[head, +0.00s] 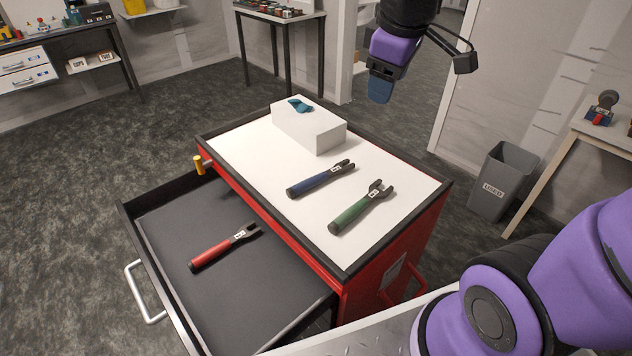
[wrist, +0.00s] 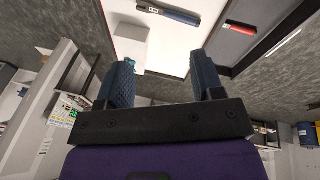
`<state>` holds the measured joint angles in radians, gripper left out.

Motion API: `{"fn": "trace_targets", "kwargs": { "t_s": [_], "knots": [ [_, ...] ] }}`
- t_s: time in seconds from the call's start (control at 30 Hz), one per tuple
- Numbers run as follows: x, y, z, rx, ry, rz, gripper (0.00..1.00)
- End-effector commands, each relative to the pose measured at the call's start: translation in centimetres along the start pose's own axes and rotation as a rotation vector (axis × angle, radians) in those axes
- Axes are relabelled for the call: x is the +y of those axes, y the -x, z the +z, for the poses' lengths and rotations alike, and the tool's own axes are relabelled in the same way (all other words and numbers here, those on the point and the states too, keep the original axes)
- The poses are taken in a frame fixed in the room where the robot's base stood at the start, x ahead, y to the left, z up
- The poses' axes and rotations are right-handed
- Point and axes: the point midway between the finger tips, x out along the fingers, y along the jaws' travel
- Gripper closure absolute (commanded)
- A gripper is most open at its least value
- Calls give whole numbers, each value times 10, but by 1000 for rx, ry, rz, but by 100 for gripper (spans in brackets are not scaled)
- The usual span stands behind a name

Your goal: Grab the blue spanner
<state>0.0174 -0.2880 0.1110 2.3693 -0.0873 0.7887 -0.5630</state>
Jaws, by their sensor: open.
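The blue spanner (head: 320,179) lies on the white top of the red tool cabinet, between a white box and a green spanner (head: 361,207). It has a dark blue handle with a white label and a dark open jaw pointing to the upper right. My gripper (head: 380,88) hangs in the air beyond the cabinet's back right side, apart from the spanners. In the wrist view its two blue fingers (wrist: 163,82) stand apart with nothing between them.
The white box (head: 308,128) with a teal item (head: 300,105) on it stands at the cabinet top's back. A red spanner (head: 224,247) lies in the open drawer (head: 158,222) at the front left. A grey bin (head: 502,183) stands at the right. The white top (head: 395,170) is otherwise clear.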

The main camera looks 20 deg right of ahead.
Motion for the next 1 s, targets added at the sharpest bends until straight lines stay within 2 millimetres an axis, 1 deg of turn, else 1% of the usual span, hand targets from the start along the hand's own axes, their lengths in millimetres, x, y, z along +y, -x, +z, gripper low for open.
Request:
{"fn": "trace_targets", "kwargs": {
  "t_s": [0.03,0.2,0.37,0.5,0.57,0.8,0.9,1.0],
  "knots": [
    [3,-11,-9,-14,54,-11,39],
    [11,-44,-35,-45,246,-45,39],
    [15,-80,-57,-64,424,-85,39],
    [16,-113,-76,-72,581,-126,39],
    [16,-129,-83,-72,647,-145,39],
    [8,-191,-108,-56,904,-226,39],
    [4,-214,-116,-43,996,-255,39],
    [0,-233,-121,-31,1068,-279,39]
  ]
}}
